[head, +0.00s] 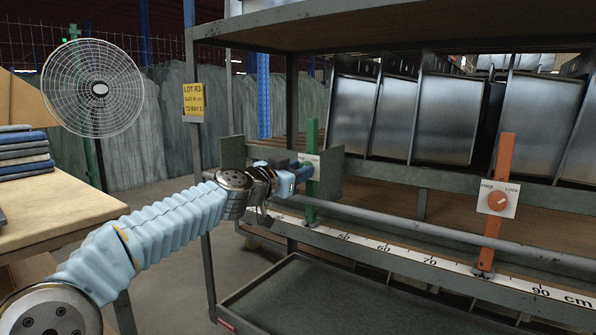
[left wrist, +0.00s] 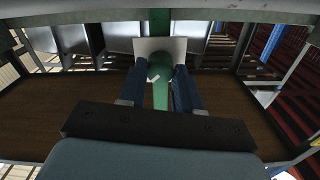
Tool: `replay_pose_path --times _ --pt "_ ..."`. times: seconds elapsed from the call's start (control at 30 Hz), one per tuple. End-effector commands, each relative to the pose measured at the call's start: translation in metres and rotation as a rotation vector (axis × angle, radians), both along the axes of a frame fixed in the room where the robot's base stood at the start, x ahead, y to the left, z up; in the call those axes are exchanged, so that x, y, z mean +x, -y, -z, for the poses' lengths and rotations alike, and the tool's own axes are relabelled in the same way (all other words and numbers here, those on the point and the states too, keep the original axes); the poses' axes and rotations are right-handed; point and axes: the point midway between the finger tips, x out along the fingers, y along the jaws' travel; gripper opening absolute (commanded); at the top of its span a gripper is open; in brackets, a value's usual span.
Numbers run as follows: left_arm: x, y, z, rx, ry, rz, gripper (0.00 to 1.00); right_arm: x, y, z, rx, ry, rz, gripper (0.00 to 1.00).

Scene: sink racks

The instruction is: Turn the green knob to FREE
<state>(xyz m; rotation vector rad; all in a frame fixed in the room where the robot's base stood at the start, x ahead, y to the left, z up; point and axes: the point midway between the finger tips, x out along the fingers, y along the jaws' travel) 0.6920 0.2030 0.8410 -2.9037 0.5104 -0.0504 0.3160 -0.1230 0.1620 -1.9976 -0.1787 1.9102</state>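The green knob (left wrist: 160,68) sits on a pale square plate on a green upright; the upright also shows in the head view (head: 311,135). My left gripper (left wrist: 160,80) has one blue finger on each side of the knob, and the fingertips appear closed against it. A pale mark on the knob points toward the lower left in the left wrist view. In the head view my left gripper (head: 300,172) hides the knob and part of its plate. The lettering on this plate cannot be read. My right gripper is not in view.
An orange knob (head: 498,202) on a plate marked FREE and LOCK sits on an orange upright to the right. A long grey rail (head: 420,228) and a centimetre scale (head: 400,254) run below. Metal bins (head: 448,115) stand on the rack behind. A dark tray (head: 310,295) lies lower down.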

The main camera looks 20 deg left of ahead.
Motion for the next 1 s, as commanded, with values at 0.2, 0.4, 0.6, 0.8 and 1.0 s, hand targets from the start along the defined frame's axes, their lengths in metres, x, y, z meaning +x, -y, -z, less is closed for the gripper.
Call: replay_pose_path --times 0.2,0.4,0.6,0.8,1.0 --pt "0.0 0.0 0.0 -0.001 -0.001 0.001 0.03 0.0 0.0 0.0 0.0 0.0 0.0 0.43" --pt "0.0 0.0 0.0 -0.026 -0.01 0.001 0.03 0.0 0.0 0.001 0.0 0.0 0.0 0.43" --pt "0.0 0.0 0.001 -0.115 -0.042 0.0 0.03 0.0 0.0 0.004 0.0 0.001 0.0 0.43" --pt "0.0 0.0 0.001 -0.27 -0.098 0.0 0.03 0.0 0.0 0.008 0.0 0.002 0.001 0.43" --pt "0.0 -0.001 0.001 -0.447 -0.163 0.0 0.03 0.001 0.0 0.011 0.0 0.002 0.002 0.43"
